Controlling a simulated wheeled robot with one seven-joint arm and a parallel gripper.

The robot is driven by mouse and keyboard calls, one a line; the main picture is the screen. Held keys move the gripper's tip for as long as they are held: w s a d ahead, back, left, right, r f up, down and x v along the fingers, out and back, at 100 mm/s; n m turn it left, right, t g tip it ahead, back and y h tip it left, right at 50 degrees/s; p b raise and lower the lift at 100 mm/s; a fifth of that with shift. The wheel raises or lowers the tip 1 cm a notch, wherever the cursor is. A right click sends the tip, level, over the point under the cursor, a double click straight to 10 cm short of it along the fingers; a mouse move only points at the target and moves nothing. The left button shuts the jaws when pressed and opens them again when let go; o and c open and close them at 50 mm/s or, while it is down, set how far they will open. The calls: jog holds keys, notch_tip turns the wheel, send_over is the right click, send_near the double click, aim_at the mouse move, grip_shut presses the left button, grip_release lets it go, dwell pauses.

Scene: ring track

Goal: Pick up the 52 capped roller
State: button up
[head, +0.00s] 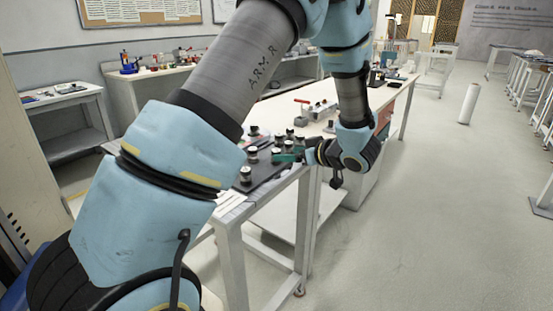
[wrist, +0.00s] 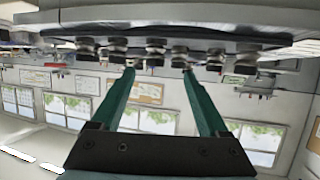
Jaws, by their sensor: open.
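No number is legible, so I cannot tell which is the 52. My gripper (head: 280,157) reaches in from the right at roller height. In the wrist view, which looks upside down, its green fingers (wrist: 159,71) are open and apart. One roller (wrist: 155,52) appears between the fingertips; whether it lies within their reach is unclear.
The white bench (head: 318,127) runs away to the back with a red-handled tool (head: 302,101) and other items on it. My arm covers much of the left and middle.

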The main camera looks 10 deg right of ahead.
jog(key=x, duration=0.3)
jog(key=shift+w+f, duration=0.15)
jog(key=shift+w, duration=0.1)
jog(key=x, duration=0.1)
jog(key=p+x, duration=0.1)
jog(key=x, duration=0.2)
jog(key=shift+w+d+f+p, duration=0.1)
jog(key=shift+w+f+p, duration=0.3)
jog(key=shift+f, duration=0.05)
jog(key=shift+c, duration=0.4)
grip_shut()
